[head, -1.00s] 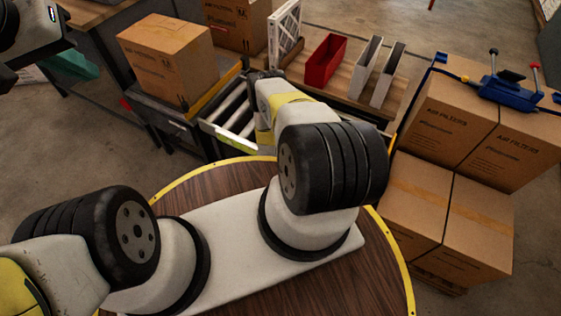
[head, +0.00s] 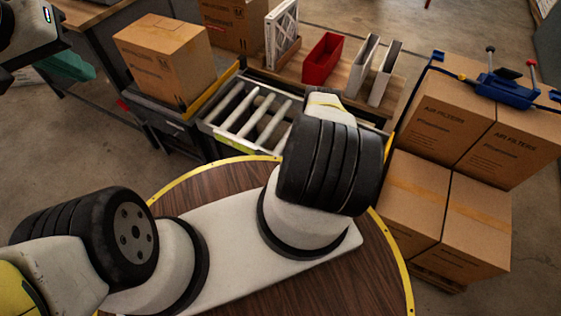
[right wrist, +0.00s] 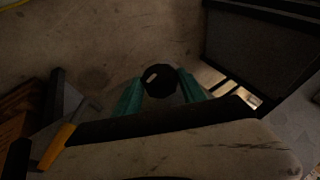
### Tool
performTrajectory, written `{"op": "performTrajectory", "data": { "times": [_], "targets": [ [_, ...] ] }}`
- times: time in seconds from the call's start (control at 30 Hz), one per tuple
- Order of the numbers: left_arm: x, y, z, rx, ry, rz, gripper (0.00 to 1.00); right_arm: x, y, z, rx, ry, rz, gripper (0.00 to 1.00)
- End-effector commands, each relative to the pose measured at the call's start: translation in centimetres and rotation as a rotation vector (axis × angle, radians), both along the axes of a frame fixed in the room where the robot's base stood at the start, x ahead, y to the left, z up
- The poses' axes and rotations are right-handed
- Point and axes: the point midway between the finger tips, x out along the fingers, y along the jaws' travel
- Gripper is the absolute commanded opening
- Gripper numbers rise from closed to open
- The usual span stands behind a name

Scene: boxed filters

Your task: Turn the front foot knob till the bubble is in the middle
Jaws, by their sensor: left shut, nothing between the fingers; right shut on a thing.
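The front foot knob (right wrist: 160,80) is a dark round knob with a small pale mark, seen in the right wrist view. My right gripper (right wrist: 161,88) has its teal fingers on either side of it and is shut on it. In the head view the right gripper is hidden. The roller stand (head: 247,112) is behind my right arm, and a yellow-green strip (head: 234,143) that looks like the level is on its front edge. The bubble is too small to make out. My left gripper (head: 72,66) is at the upper left, shut and empty, away from the stand.
A carton (head: 165,62) stands left of the rollers. A red bin (head: 324,60), pale bins (head: 372,66) and a white framed filter (head: 283,35) are on the bench behind. Stacked filter cartons (head: 445,200) with a blue strapping tool (head: 507,90) on top stand at the right.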

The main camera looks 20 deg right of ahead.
Motion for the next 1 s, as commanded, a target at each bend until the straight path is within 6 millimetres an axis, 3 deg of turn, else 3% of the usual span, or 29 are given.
{"op": "performTrajectory", "data": {
  "times": [0.47, 0.5, 0.6, 1.0],
  "targets": [
    [0.00, 0.00, 0.00, 0.000, 0.000, 0.000, 0.00, -0.04, 0.00, -0.04, 0.010, -0.013, 0.001, 0.08],
    [0.00, 0.00, 0.00, 0.000, 0.000, 0.000, 0.00, -0.04, 0.00, -0.04, 0.010, -0.013, 0.001, 0.54],
    [0.00, 0.00, 0.00, 0.000, 0.000, 0.000, 0.00, -0.04, 0.00, -0.04, 0.010, -0.012, 0.001, 0.70],
    [0.01, 0.00, -0.01, 0.000, 0.000, 0.000, 0.00, 0.52, -0.20, 0.37, 0.009, -0.014, 0.002, 0.70]
  ]
}}
